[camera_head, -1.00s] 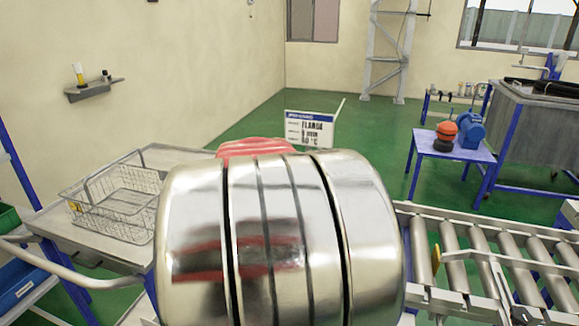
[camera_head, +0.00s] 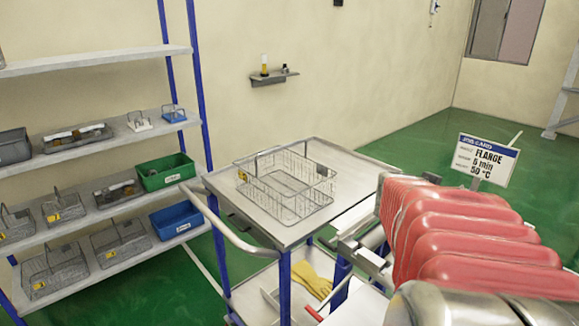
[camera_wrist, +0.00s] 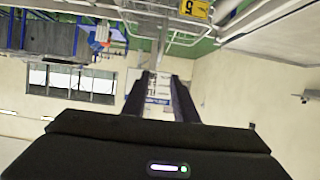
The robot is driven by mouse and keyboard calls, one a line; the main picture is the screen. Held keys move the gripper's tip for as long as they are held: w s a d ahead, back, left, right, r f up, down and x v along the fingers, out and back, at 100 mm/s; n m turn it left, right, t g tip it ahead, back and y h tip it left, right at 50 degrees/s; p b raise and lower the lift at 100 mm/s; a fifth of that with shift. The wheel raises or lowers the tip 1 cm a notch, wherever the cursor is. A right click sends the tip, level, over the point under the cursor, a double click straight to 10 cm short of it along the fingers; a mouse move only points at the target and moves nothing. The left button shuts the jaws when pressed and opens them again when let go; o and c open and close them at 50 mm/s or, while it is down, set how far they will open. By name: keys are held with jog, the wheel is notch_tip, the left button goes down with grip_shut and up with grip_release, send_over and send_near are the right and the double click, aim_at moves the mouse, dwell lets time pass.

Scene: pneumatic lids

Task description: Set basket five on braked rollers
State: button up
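In the wrist view, which is upside down, a yellow tag reading 5 (camera_wrist: 195,9) shows at the top edge beside wire parts. My gripper (camera_wrist: 159,80) shows two dark fingers standing apart, with only background visible between them. It is out of sight in the head view, where my red arm covers the lower right. The rollers are not clearly visible now.
A shelf rack (camera_head: 105,132) at left holds several baskets, a green bin (camera_head: 165,172) and a blue bin (camera_head: 175,220). Yellow gloves (camera_head: 312,279) lie on the cart's lower shelf. A job card (camera_head: 485,161) reading FLANGE stands behind my arm. Green floor lies open behind the cart.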

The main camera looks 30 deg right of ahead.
dwell(0.4)
jog(key=w+a+r+n+t+y, duration=0.25)
jog(key=w+a+n+t, duration=0.35)
jog(key=w+a, duration=0.55)
jog(key=w+a+n+t+y, duration=0.2)
jog(key=w+a+y, duration=0.1)
jog(key=a, duration=0.4)
jog(key=w+a+n+t+y, duration=0.2)
jog(key=w+a, duration=0.2)
jog(key=a, duration=0.4)
jog(key=s+a+f+n+g+y, duration=0.1)
jog(key=s+a+f+n+y, duration=0.15)
jog(key=a, duration=0.55)
jog(key=s+a+f+n+g+y, duration=0.1)
jog(key=s+a+f+n+y, duration=0.2)
jog(key=a, duration=0.6)
jog(key=s+a+f+g, duration=0.4)
jog(key=s+f, duration=0.2)
jog(key=s, duration=0.5)
jog(key=shift+s+a+f+n+g, duration=0.15)
jog(key=shift+s+f+n+g, duration=0.05)
jog(key=shift+f+n+g, duration=0.15)
